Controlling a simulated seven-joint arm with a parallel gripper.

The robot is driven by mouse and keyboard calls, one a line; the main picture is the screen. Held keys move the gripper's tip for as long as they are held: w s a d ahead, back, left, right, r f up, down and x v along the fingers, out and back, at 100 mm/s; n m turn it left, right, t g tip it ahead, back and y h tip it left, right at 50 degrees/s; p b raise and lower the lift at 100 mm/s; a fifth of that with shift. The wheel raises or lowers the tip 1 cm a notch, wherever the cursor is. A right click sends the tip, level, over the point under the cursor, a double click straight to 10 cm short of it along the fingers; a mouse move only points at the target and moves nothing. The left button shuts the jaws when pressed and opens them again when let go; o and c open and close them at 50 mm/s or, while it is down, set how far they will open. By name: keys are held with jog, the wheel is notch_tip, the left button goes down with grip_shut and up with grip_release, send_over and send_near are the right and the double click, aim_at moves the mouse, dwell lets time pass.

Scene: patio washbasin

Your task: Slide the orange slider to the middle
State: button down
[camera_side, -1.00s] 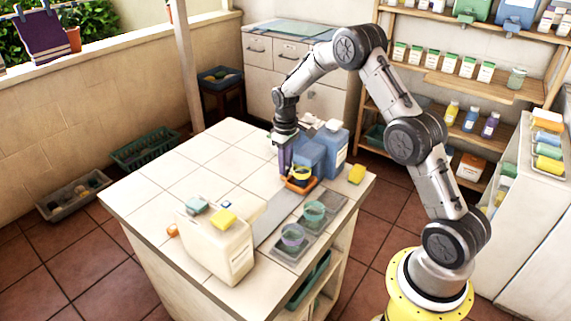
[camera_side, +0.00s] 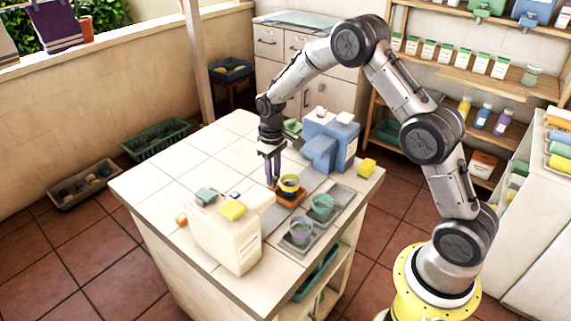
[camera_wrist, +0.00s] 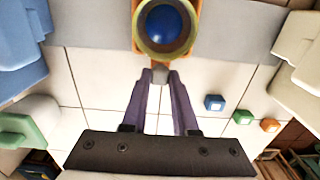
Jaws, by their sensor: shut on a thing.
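The orange slider (camera_side: 291,199) sits on a grey track (camera_side: 262,213) on the tiled counter, carrying a yellow-rimmed cup (camera_side: 289,183). It stands between the blue dispenser and the cream container. In the wrist view the slider (camera_wrist: 138,8) is at the top, and the cup (camera_wrist: 165,50) shows blue inside. My gripper (camera_side: 273,182) points down beside the slider. In the wrist view my gripper's purple fingers (camera_wrist: 160,76) are shut on a small grey knob (camera_wrist: 160,77) at the slider's near edge.
The blue dispenser (camera_side: 344,145) stands at one end of the track, the cream container (camera_side: 226,241) at the other. A yellow sponge (camera_side: 367,167) lies near the edge.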

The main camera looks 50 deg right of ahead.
jog(key=shift+a, duration=0.4)
jog(key=c, duration=0.7)
grip_release()
notch_tip(320, 180, up, 14)
jog(key=shift+f, duration=0.1)
